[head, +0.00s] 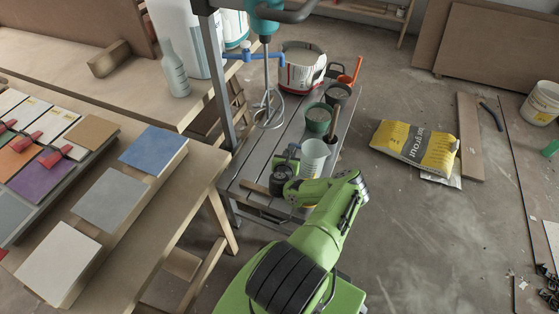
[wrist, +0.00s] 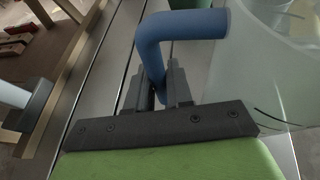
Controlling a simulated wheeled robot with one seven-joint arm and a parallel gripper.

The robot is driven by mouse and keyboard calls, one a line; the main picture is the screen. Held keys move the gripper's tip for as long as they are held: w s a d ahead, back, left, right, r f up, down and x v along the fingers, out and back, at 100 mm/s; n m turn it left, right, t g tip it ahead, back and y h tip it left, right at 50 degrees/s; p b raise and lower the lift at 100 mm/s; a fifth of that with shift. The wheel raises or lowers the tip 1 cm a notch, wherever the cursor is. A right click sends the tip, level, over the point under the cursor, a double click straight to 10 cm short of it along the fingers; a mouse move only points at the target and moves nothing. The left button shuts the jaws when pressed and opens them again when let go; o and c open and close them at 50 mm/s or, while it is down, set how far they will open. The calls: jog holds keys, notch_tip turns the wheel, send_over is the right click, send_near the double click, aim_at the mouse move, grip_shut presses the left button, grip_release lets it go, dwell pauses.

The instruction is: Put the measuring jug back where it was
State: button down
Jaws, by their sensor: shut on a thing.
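The measuring jug (head: 313,153) is a translucent pale cup with a blue handle, upright over the near part of the grey slatted bench (head: 255,165). In the wrist view, my gripper (wrist: 165,88) is shut on the blue handle (wrist: 185,25), and the jug's clear wall (wrist: 262,65) fills the right side. In the head view, my gripper (head: 288,168) is at the jug's left side, and my arm hides part of the bench below it. I cannot tell whether the jug's base touches the bench.
A green pot (head: 318,120), a dark pot (head: 342,90) and a large white bucket (head: 290,78) stand behind the jug. A mixer whisk (head: 267,108) hangs at the left. A wooden table with tiles (head: 110,200) is left; a yellow sack (head: 415,147) lies on the floor.

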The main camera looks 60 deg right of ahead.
jog(key=w+a, duration=0.1)
jog(key=w+a+f+b, duration=0.1)
jog(key=w, duration=0.1)
jog(key=shift+a+f, duration=0.1)
jog(key=shift+a, duration=0.2)
jog(key=shift+s, duration=0.1)
jog(key=shift+f, duration=0.1)
jog(key=c, duration=1)
grip_release()
jog(key=shift+r, duration=0.2)
jog(key=shift+p+v, duration=2.45)
jog(key=shift+v, duration=3.5)
